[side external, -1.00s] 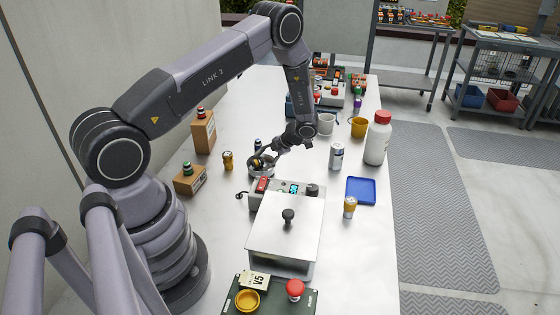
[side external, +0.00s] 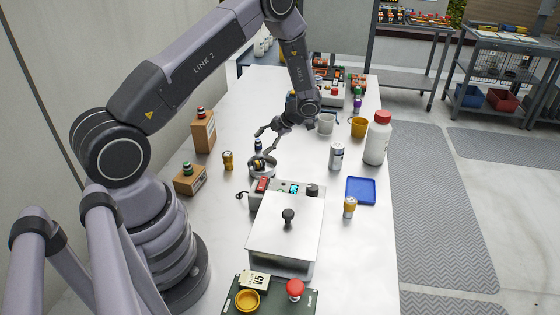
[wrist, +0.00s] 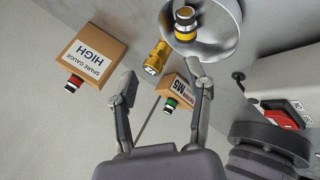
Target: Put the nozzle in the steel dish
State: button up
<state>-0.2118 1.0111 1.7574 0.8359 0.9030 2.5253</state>
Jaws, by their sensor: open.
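The steel dish (wrist: 234,42) is a round, shiny bowl at the top of the wrist view; in the side view the dish (side external: 270,171) sits behind the hot plate. A short piece with a black body, yellow band and silver end, which I take as the nozzle (wrist: 186,24), is inside the dish; it shows small in the side view (side external: 257,163). My gripper (wrist: 162,72) is open with nothing between its fingers. In the side view my gripper (side external: 261,142) is above and behind the dish, apart from the nozzle.
A brass-coloured cylinder (wrist: 156,58) stands beside the dish. Two cardboard boxes (side external: 203,131) (side external: 190,179) carry capped pieces. A hot plate with a knobbed white lid (side external: 286,228) is in front. A can (side external: 337,157), blue tray (side external: 361,191) and white bottle (side external: 377,140) stand right.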

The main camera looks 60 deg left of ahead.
jog(key=shift+r, duration=0.3)
jog(key=shift+r, duration=0.1)
jog(key=s+d+r+n+t+h, duration=0.1)
jog(key=s+d+r+n+t, duration=0.15)
jog(key=r+n, duration=0.45)
jog(key=s+d+r+n+t+h, duration=0.1)
jog(key=d+r+n, duration=0.35)
jog(key=r, duration=0.45)
jog(key=s+d+r+n+t+h, duration=0.1)
jog(key=s+d+r+n, duration=0.15)
jog(key=r+n, duration=0.45)
jog(key=s+d+r+n+t+h, duration=0.1)
jog(key=s+d+r+n+t, duration=0.2)
jog(key=s+n, duration=0.4)
jog(key=s+d+r+n+t+h, duration=0.2)
jog(key=s+d+r+n+t, duration=0.1)
jog(key=s+d+r+n, duration=0.3)
jog(key=s+d+n, duration=0.1)
jog(key=s+n, duration=0.1)
jog(key=n, duration=0.1)
jog(key=shift+s, duration=0.25)
